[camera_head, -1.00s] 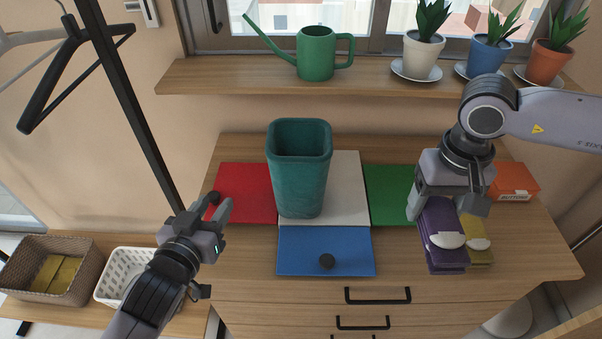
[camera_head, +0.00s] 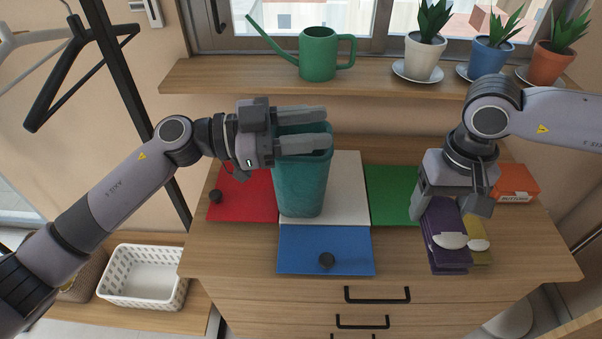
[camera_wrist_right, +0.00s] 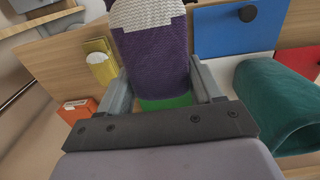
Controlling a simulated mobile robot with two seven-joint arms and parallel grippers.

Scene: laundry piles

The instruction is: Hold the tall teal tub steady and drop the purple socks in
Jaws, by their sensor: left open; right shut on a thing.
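The tall teal tub (camera_head: 305,185) stands upright on the white square; it also shows at the right of the right wrist view (camera_wrist_right: 283,105). My left gripper (camera_head: 326,129) is open at the tub's top, with one finger towards the back and one across the front near the rim. I cannot tell whether they touch it. My right gripper (camera_head: 450,205) is shut on the purple socks (camera_head: 446,225) at the right of the dresser. The folded purple socks, with a pale patch, lie between its fingers in the right wrist view (camera_wrist_right: 155,60).
Yellow socks (camera_head: 478,240) lie beside the purple ones. An orange box (camera_head: 516,184) stands behind them. Red (camera_head: 245,200), green (camera_head: 390,190) and blue (camera_head: 300,255) squares surround the tub. A shelf (camera_head: 210,78) with a watering can and potted plants runs behind. A white basket (camera_head: 145,275) is at lower left.

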